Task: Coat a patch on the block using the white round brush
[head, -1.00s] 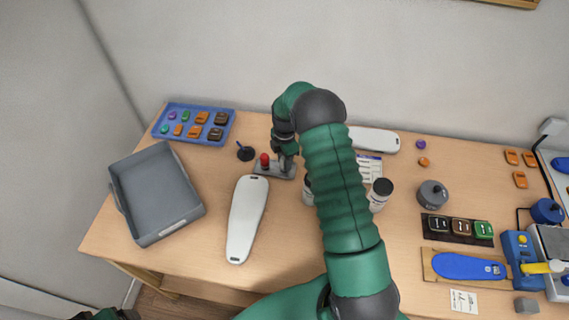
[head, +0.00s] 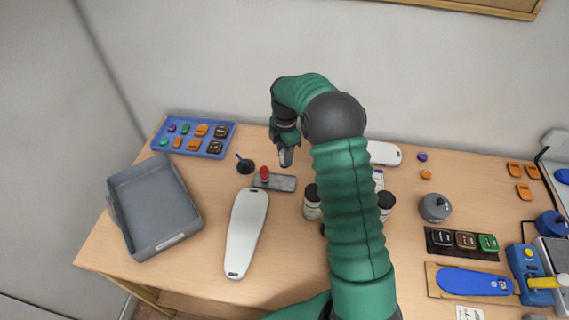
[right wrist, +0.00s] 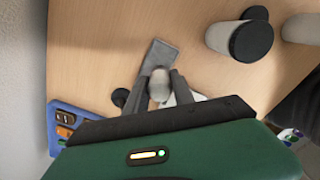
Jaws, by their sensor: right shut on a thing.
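My right gripper (head: 286,152) hangs just above and behind the right end of a grey stand (head: 285,184). It also shows in the right wrist view (right wrist: 158,88), with its fingers closed around a pale round-ended piece, the white round brush (right wrist: 158,82). The brush's lower end is hidden. The stand also lies below it in the right wrist view (right wrist: 164,52). A red-knobbed brush (head: 264,173) stands at the stand's left end. A long white foot-shaped block (head: 246,232) lies flat in front of the stand. My left gripper is out of view.
A grey tray (head: 112,208) stands at the left, with a blue tray (head: 200,123) of small pieces behind it. A dark pot (head: 245,167) is left of the stand. Dark-capped jars (head: 312,205) stand right of the block. The wood between tray and block is clear.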

